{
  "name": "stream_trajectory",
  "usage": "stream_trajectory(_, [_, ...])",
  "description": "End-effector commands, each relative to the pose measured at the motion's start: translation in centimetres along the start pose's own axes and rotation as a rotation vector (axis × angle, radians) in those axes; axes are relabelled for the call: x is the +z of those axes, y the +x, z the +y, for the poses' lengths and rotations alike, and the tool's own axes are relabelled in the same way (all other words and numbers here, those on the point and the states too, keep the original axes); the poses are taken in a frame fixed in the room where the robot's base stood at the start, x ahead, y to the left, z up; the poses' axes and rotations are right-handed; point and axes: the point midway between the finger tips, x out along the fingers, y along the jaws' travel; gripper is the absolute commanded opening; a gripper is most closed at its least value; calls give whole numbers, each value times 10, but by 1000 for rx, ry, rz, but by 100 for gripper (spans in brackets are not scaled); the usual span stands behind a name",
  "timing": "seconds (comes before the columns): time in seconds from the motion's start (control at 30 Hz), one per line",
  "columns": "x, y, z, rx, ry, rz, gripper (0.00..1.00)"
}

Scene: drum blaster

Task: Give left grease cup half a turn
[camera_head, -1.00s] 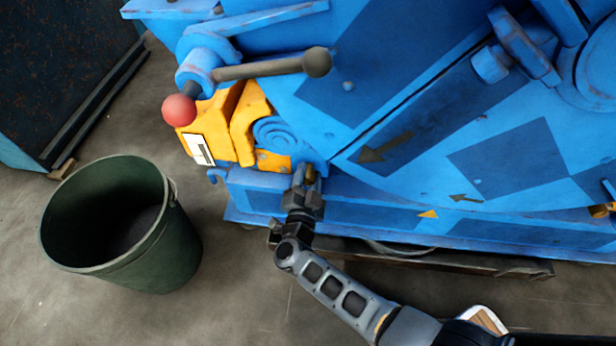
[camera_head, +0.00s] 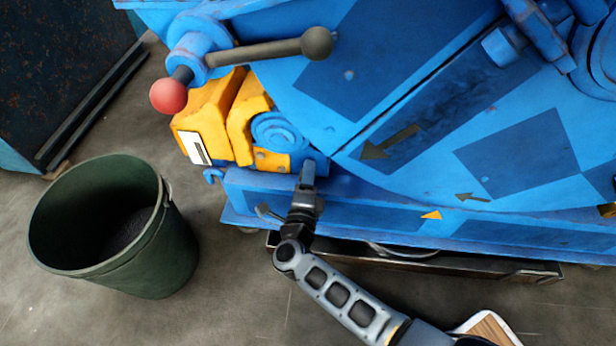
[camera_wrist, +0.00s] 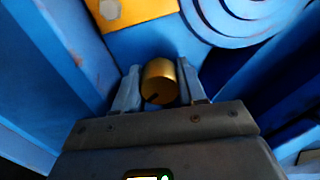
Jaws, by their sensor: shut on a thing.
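The left grease cup (camera_wrist: 159,82) is a small brass cylinder with a dark mark near its lower edge, seen in the wrist view. It sits between the two fingers of my gripper (camera_wrist: 157,90), which are shut on it from left and right. In the head view my gripper (camera_head: 307,176) reaches up to the blue machine's lower left, just below the round blue boss (camera_head: 277,131). The cup itself is hidden there by my gripper.
Yellow housings (camera_head: 212,120) with a white label are up and left of my gripper. A dark lever with a ball end (camera_head: 316,43) and a red knob (camera_head: 168,96) stick out above. A green bin (camera_head: 165,245) stands on the floor at left.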

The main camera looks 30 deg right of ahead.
Motion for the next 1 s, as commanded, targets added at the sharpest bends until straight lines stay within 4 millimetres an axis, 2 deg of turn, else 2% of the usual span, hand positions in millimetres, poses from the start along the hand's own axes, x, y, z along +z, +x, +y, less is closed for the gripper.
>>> stream_trajectory(0.6, [-3, 0, 2, -1, 544, 7, 10])
stream_trajectory(1.0, [-3, 0, 3, 0, 721, 8, 10])
